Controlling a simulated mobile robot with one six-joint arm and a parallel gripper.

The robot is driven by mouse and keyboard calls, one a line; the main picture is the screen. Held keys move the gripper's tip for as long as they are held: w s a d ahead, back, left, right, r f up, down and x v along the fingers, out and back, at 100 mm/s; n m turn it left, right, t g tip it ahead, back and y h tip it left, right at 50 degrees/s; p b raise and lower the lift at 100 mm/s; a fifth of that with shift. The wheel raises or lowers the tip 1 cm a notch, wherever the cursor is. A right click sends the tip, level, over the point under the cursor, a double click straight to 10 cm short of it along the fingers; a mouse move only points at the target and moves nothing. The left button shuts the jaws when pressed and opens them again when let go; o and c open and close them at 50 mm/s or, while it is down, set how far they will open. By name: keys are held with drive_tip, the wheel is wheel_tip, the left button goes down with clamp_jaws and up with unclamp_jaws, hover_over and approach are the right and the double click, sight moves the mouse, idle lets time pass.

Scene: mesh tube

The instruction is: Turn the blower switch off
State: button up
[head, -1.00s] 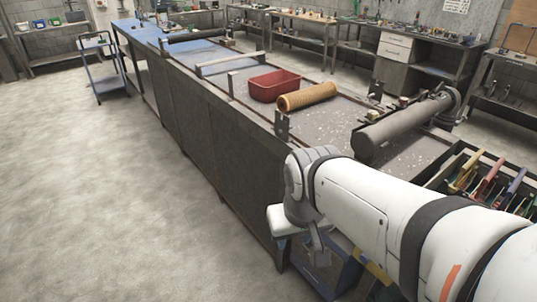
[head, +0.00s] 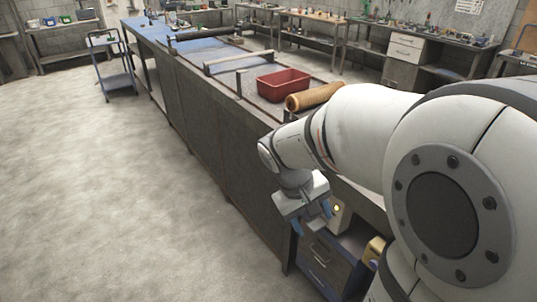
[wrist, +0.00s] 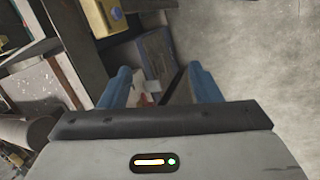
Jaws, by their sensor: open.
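My gripper (head: 312,220) hangs beside the long bench's near end, with its two blue fingers apart and empty. In the wrist view, the fingers (wrist: 161,82) frame a dark gap with a blue cabinet (wrist: 155,52) beyond. A pale box with a lit yellow lamp (head: 338,213) stands just right of the fingers in the head view, partly hidden by my gripper. A yellow box (head: 374,252) sits lower right. I cannot tell which one carries the blower switch.
The long bench (head: 200,112) runs away to the upper left, with a red bin (head: 283,86) and a tan mesh tube (head: 312,97) on it. A dark drawer unit (head: 322,262) stands below my gripper. The floor at left is clear.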

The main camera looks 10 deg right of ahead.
drive_tip(key=w+d+f+n+h+b, duration=0.1)
drive_tip(key=w+d+f+n+h, duration=0.1)
drive_tip(key=w+d+f+h, duration=0.4)
drive_tip(key=w+d+f+n+h+b, duration=0.2)
drive_tip(key=w+f+h, duration=0.1)
drive_tip(key=w+f, duration=0.65)
drive_tip(key=w+a+f+n+t+h+b, duration=0.15)
drive_tip(key=w+f+n+t+h, duration=0.4)
drive_tip(key=w+f, duration=0.75)
drive_tip(key=shift+n+t+y, duration=0.45)
drive_tip(key=shift+t+y, duration=0.3)
drive_tip(key=shift+y, duration=0.1)
drive_tip(key=d, duration=0.2)
drive_tip(key=w+d+f, duration=0.1)
drive_tip(key=d, duration=0.1)
drive_tip(key=d+p, duration=0.1)
drive_tip(key=d, duration=0.1)
drive_tip(key=shift+w+d+f, duration=0.2)
drive_tip(key=shift+w+d, duration=0.05)
drive_tip(key=shift+d, duration=0.15)
drive_tip(key=shift+c, duration=0.5)
drive_tip(key=c, duration=0.9)
